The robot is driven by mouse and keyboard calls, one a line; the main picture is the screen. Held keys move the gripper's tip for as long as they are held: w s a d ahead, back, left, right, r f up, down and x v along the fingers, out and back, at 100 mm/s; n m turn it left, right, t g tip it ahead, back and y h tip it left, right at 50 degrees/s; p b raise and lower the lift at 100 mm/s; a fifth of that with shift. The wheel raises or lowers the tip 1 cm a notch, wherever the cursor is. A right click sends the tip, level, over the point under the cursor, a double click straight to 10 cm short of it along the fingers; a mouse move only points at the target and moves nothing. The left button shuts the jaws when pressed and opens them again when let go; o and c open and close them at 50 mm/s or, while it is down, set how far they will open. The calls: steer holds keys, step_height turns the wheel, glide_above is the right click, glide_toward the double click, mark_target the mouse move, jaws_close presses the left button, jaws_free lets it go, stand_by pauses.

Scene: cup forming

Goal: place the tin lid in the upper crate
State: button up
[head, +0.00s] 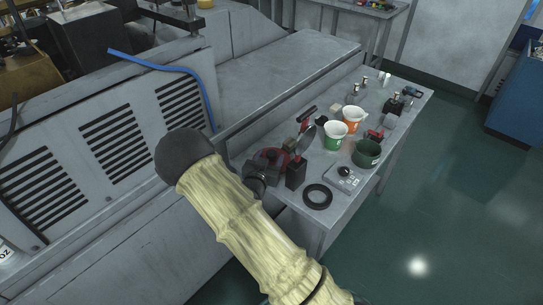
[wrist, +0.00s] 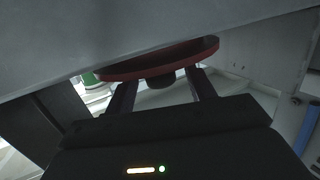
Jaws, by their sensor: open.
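A dark red round lid (wrist: 198,50) with a dark knob (wrist: 160,81) shows close up in the wrist view; I take it to be the tin lid. In the head view a red disc (head: 271,154) lies at the near left end of the workbench, partly hidden by my gripper (head: 281,168). In the wrist view my gripper (wrist: 162,77) is open, its two fingers on either side of the knob with gaps; whether either finger touches it I cannot tell. I cannot make out an upper crate in either view.
A large grey machine (head: 120,130) stands left. Green floor is clear at right.

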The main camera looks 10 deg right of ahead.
steer(key=b+v, duration=0.1)
steer(key=v, duration=0.9)
steer(key=s+d+r+n+g+y, duration=0.2)
steer(key=s+r+n+g+y, duration=0.1)
steer(key=s, duration=0.6)
steer(key=s+d+r+n+g+y, duration=0.3)
steer(key=s+r+g+y, duration=0.1)
steer(key=s+g, duration=0.4)
steer(key=shift+s+d+r+y, duration=0.2)
steer(key=shift+s+y, duration=0.5)
steer(key=shift+s, duration=0.2)
steer(key=shift+c, duration=0.2)
